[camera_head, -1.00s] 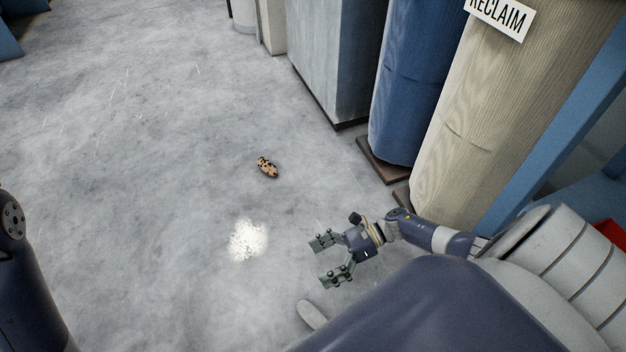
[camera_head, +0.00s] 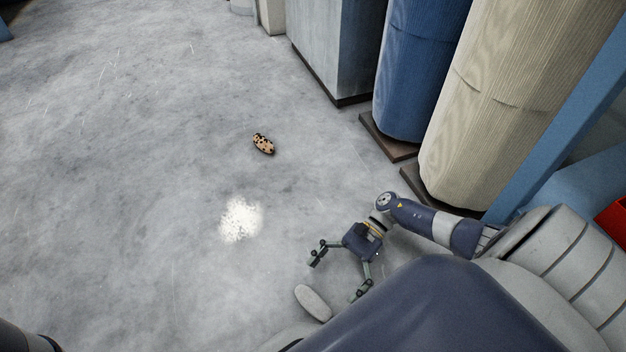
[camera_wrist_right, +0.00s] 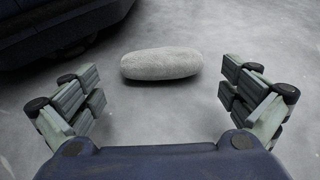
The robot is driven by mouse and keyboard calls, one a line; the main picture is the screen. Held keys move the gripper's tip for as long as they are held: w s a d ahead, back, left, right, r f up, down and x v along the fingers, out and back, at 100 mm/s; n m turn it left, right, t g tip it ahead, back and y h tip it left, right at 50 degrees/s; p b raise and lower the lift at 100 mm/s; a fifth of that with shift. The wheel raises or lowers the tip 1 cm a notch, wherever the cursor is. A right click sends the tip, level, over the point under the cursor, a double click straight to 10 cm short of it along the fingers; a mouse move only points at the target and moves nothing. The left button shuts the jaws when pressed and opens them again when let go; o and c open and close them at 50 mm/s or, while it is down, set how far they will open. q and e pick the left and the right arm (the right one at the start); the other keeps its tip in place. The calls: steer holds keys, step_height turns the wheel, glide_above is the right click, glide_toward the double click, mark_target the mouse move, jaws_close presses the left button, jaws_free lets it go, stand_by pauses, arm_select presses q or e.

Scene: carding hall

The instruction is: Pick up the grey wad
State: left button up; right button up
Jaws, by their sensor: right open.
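The grey wad (camera_head: 313,302) is a smooth, pale, elongated oval lying on the floor near my base in the head view. In the right wrist view the grey wad (camera_wrist_right: 161,63) lies crosswise, ahead of and between the fingers, touching neither. My right gripper (camera_head: 338,276) is open and empty, its fingers spread and pointing down beside the wad; its open fingers also show in the right wrist view (camera_wrist_right: 160,100). My left gripper is not in view; only a bit of my left arm shows at the bottom left.
A grey cabinet (camera_head: 335,45), a blue cylinder (camera_head: 419,70) and a beige cylinder (camera_head: 505,100) stand at the right. The left floor is clear.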

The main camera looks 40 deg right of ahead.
mark_target(318, 295)
steer(key=b+x, duration=0.2)
steer(key=x, duration=0.2)
steer(key=shift+a+f, duration=0.2)
steer(key=shift+f, duration=0.1)
steer(key=shift+a, duration=0.3)
steer(key=c, duration=0.7)
